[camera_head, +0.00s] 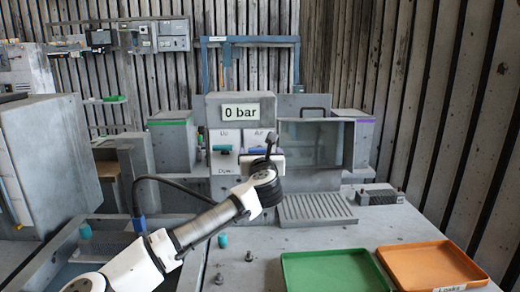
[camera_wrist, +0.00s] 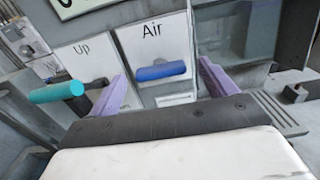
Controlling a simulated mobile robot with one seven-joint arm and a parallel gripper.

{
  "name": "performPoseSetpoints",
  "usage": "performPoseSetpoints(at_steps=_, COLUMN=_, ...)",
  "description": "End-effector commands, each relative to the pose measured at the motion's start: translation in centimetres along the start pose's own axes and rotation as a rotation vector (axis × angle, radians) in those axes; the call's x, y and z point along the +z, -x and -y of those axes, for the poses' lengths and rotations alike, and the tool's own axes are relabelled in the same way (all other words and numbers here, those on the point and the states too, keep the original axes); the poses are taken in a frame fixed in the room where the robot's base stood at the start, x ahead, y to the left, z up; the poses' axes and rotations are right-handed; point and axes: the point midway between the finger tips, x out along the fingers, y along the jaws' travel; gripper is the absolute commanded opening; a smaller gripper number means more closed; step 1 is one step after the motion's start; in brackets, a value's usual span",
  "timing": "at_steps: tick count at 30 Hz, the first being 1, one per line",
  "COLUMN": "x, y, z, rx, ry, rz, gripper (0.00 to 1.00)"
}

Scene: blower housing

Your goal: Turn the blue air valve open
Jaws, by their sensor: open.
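The blue air valve (camera_wrist: 161,71) is a blue bar handle lying roughly level on a white panel marked "Air" in the wrist view. In the head view only a bit of its blue handle (camera_head: 257,149) shows, partly hidden by my gripper. My gripper (camera_wrist: 162,82) has its two purple fingers apart, one on each side of the blue handle and nearer the camera. I cannot tell whether either finger touches it. In the head view my gripper (camera_head: 268,160) is in front of the panel.
A teal handle (camera_wrist: 57,92) sits on the "Up" panel, close to the left finger. A sign (camera_head: 240,112) above reads "0 bar". A green tray (camera_head: 330,272) and an orange tray (camera_head: 432,264) lie at the front right. A ribbed plate (camera_head: 315,207) lies right of my gripper.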

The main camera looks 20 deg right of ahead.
Motion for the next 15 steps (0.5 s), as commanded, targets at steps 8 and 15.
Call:
performPoseSetpoints(at_steps=8, x=-0.05, y=-0.8, z=-0.03, rx=0.0, ry=0.0, rz=0.0, gripper=0.84)
performPoseSetpoints(at_steps=15, x=-0.04, y=-0.77, z=-0.03, rx=0.0, ry=0.001, rz=0.0, gripper=0.69)
